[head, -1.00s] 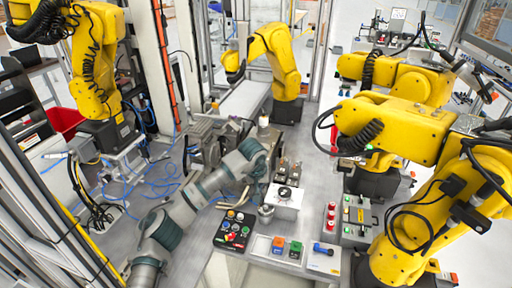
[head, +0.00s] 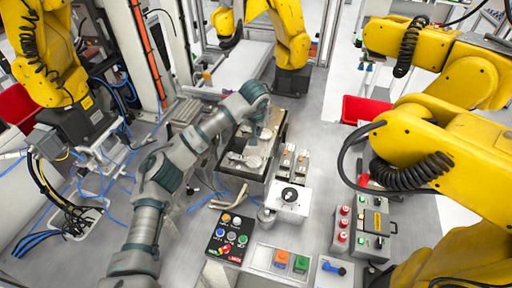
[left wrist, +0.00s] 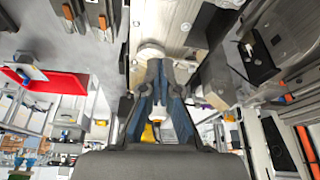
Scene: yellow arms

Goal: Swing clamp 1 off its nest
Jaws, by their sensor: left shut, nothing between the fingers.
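My left gripper (head: 256,143) reaches down over a dark-edged fixture plate (head: 232,172). In the left wrist view my left gripper (left wrist: 155,66) has its fingers together and empty, with the tips beside a pale round part (left wrist: 150,50) on a light plate (left wrist: 172,22). In the head view pale metal parts (head: 250,161) lie on the plate under the fingers. I cannot tell which part is clamp 1, nor whether the fingers touch it; the gripper hides some of the plate. My right gripper is not in view.
In front are a white box with a black knob (head: 290,196), a button panel (head: 231,238) and colored blocks (head: 281,259). Yellow robot arms (head: 440,145) crowd the right. Red bins (head: 364,110) lie behind.

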